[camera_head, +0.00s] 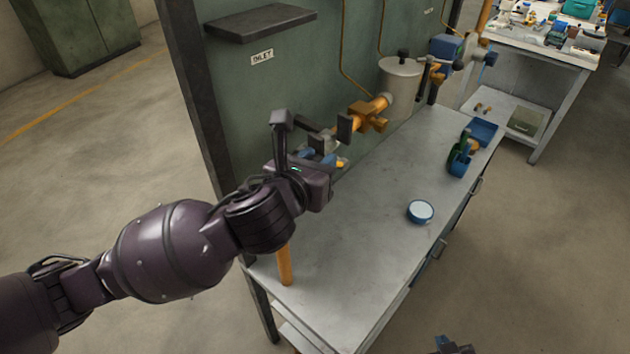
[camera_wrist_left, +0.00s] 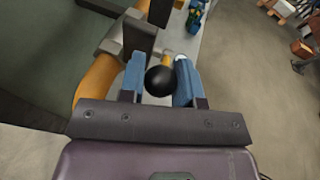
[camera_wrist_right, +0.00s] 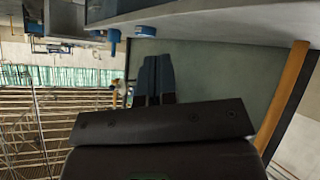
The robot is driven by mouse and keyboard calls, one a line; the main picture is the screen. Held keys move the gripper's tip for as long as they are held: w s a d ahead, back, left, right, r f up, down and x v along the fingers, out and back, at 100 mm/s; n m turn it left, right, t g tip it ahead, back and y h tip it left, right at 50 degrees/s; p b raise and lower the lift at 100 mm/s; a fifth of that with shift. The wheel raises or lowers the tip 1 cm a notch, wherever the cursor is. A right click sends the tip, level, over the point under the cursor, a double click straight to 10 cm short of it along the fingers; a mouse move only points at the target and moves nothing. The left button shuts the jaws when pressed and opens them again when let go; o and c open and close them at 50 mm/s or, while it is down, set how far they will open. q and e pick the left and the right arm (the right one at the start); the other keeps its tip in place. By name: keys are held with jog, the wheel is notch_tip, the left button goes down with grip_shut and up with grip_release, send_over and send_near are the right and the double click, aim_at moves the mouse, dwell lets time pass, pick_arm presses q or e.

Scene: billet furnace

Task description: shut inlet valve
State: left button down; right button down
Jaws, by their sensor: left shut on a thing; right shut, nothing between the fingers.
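The inlet valve is on an orange pipe (camera_head: 372,114) at the green panel, right of and below the INLET label (camera_head: 262,57). In the left wrist view the orange pipe (camera_wrist_left: 96,80) and a dark grey flat piece (camera_wrist_left: 136,38) show beside a black ball knob (camera_wrist_left: 159,81). My left gripper (camera_head: 328,157) is at the valve, its blue fingers shut on the knob, one on each side. My arm hides part of the valve in the head view. My right gripper (camera_wrist_right: 155,78) is shut and empty, low near the bench; only a dark bit (camera_head: 455,345) shows in the head view.
The grey bench (camera_head: 375,210) carries a round blue-rimmed dish (camera_head: 420,211), a blue holder (camera_head: 459,163) and a pale canister (camera_head: 400,82). An orange post (camera_head: 285,265) stands at its near left corner. A dark shelf (camera_head: 260,22) juts out above.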

pick_arm(q)
jog(key=shift+w+r, duration=0.1)
jog(key=shift+r, duration=0.1)
pick_arm(e)
jog(key=w+a+r+n+t+h, duration=0.3)
jog(key=w+a+r+n+t, duration=0.25)
jog(key=w+a+n, duration=0.7)
jog(key=s+a+r+n+t+y, duration=0.4)
jog(key=a+r+n+t+y, duration=0.6)
jog(key=a+r+n+y, duration=0.55)
pick_arm(q)
jog(key=shift+f, duration=0.1)
pick_arm(e)
jog(key=w+r+n+h, duration=0.1)
jog(key=w+r, duration=0.5)
jog(key=r, duration=0.3)
jog(key=shift+w+a+g, duration=0.15)
jog(key=shift+w+g, duration=0.1)
jog(key=shift+g, duration=0.1)
jog(key=shift+h, duration=0.25)
